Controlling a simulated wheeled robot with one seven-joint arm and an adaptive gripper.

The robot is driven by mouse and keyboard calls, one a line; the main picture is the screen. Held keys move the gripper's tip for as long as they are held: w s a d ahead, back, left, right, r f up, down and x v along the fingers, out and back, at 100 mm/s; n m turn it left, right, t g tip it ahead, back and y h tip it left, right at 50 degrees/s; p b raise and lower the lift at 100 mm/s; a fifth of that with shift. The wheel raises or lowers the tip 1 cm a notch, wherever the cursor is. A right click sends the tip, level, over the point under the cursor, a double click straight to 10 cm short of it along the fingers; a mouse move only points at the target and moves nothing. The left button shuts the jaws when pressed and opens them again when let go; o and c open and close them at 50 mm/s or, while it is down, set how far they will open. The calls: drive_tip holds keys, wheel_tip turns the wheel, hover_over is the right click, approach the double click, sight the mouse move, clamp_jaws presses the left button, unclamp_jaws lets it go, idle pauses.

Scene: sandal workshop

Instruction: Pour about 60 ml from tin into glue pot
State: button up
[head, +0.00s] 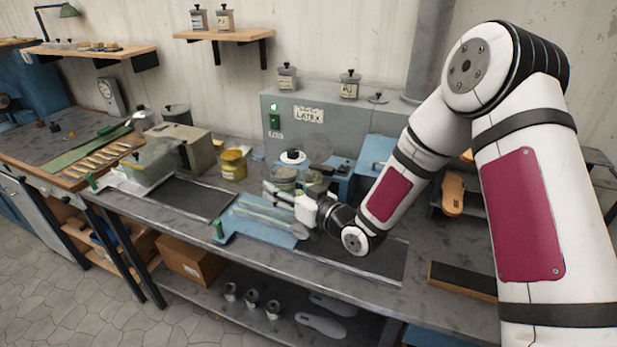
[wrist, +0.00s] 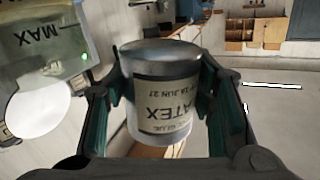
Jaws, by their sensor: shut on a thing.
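My gripper (wrist: 160,112) is shut on the tin (wrist: 162,92), a grey metal tin with a pale label reading LATEX and a date. In the wrist view its lettering appears upside down, and a gripper pad presses each side. In the head view my gripper (head: 289,197) is over the middle of the bench, with the tin (head: 283,175) beside the blue equipment. I cannot tell the tin's exact tilt or see its contents. A translucent container (wrist: 38,42) marked MAX is at the upper left of the wrist view; I cannot tell whether it is the glue pot. No pouring stream is visible.
A yellow tin (head: 233,166) stands left of my gripper on the bench. A grey cabinet (head: 330,115) labelled LATEX rises behind, with lidded tins on top. A blue mat (head: 262,222) and a green-handled tool (head: 219,232) lie in front. The dark mat (head: 365,260) is largely clear.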

drive_tip(key=shift+n, duration=0.8)
drive_tip(key=shift+s+a+f, duration=0.15)
drive_tip(key=shift+f, duration=0.95)
drive_tip(key=shift+s+a+f, duration=0.1)
drive_tip(key=shift+a+f, duration=0.05)
drive_tip(key=shift+f, duration=0.9)
